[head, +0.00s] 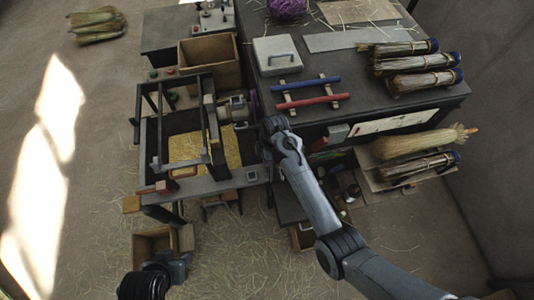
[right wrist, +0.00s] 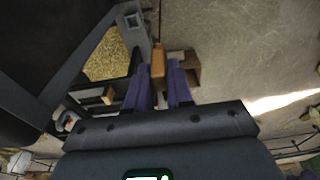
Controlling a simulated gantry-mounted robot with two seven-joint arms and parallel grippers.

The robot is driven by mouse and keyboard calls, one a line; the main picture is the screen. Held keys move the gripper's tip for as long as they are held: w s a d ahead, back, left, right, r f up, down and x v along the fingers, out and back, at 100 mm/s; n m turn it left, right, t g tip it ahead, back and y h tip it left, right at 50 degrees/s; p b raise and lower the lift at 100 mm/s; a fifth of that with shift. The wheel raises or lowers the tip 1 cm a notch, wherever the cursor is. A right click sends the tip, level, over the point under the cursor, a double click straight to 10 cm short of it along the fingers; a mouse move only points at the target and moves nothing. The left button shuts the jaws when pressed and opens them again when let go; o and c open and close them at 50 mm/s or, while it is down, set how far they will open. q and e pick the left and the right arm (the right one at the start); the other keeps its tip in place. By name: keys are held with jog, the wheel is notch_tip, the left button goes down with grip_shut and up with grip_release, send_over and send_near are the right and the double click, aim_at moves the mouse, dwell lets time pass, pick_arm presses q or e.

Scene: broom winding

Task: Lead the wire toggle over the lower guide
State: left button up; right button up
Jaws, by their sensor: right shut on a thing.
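My right gripper (right wrist: 158,92) is low over the right side of the winding machine; in the head view my own arm hides its fingers. In the right wrist view, its two purple fingers sit either side of a brown wooden piece (right wrist: 157,60), which looks like the wire toggle. The gripper is shut on it. I cannot single out the lower guide; the winding machine (head: 146,128) has a dark frame around a straw-covered bed. My left gripper (head: 178,266) is at the bottom left, away from the machine, its fingers unclear.
A dark bench (head: 350,108) on the right carries a red bar (head: 312,102), a blue bar (head: 306,84) and straw bundles (head: 420,80). An open wooden box (head: 210,63) stands behind the machine and another box (head: 152,243) in front.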

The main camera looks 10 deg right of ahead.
notch_tip(320, 180, down, 14)
jog(key=b, duration=0.7)
jog(key=shift+b, duration=0.3)
